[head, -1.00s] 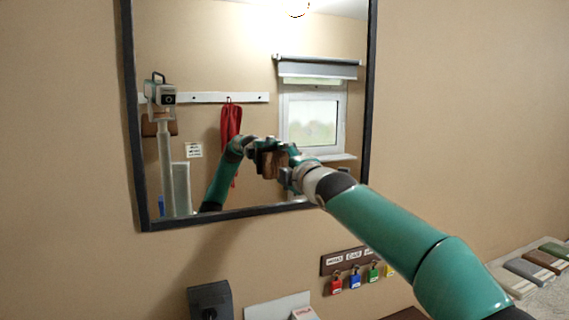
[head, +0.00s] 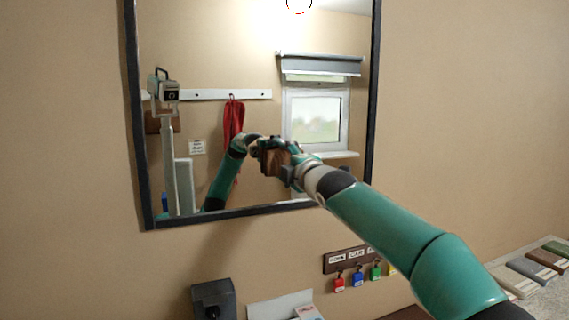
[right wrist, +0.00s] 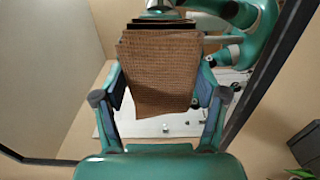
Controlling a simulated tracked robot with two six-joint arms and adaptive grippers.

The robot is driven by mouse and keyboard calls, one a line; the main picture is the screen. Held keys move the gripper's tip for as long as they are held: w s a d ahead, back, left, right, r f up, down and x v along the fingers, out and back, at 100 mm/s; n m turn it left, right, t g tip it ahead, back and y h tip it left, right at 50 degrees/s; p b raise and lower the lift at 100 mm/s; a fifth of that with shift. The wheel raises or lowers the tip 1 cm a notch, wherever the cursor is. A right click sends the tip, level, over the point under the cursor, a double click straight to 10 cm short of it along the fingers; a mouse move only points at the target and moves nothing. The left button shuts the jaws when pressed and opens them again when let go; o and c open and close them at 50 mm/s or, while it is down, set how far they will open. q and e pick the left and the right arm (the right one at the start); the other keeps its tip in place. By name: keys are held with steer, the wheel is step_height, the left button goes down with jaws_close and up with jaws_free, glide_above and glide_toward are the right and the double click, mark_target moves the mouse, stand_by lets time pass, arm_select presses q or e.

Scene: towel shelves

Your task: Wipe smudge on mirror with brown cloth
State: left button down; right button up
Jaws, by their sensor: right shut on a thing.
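The framed mirror (head: 186,130) hangs on the wall. My right gripper (head: 284,168) reaches in front of its lower middle, seen from behind. In the right wrist view, my right gripper (right wrist: 160,92) is shut on the brown cloth (right wrist: 160,65), which hangs flat between the two fingers. The cloth (head: 276,160) shows in the head view only as a small patch close to the glass, partly mixed with its reflection. I cannot tell whether it touches the glass. I make out no clear smudge; the gripper covers part of the glass. My left gripper is not in view.
A key rack (head: 350,258) with coloured tags is on the wall below the mirror. A dark box (head: 213,300) stands at the bottom. Several folded towels (head: 545,261) lie at the far right. The red cloth and window are reflections.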

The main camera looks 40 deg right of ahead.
mark_target(271, 164)
steer(key=shift+w, duration=0.2)
steer(key=shift+s, duration=0.1)
steer(key=shift+a+f+b, duration=0.2)
steer(key=shift+a+b, duration=0.3)
steer(key=shift+b, duration=0.15)
steer(key=shift+w+a+b, duration=0.45)
steer(key=shift+a+b, duration=0.2)
steer(key=shift+a, duration=0.15)
steer(key=shift+w+a+r+b, duration=0.1)
steer(key=shift+a+b, duration=0.05)
steer(key=shift+a, duration=0.2)
steer(key=shift+w+a+r+b, duration=0.1)
steer(key=shift+a+b, duration=0.05)
steer(key=shift+a, duration=0.2)
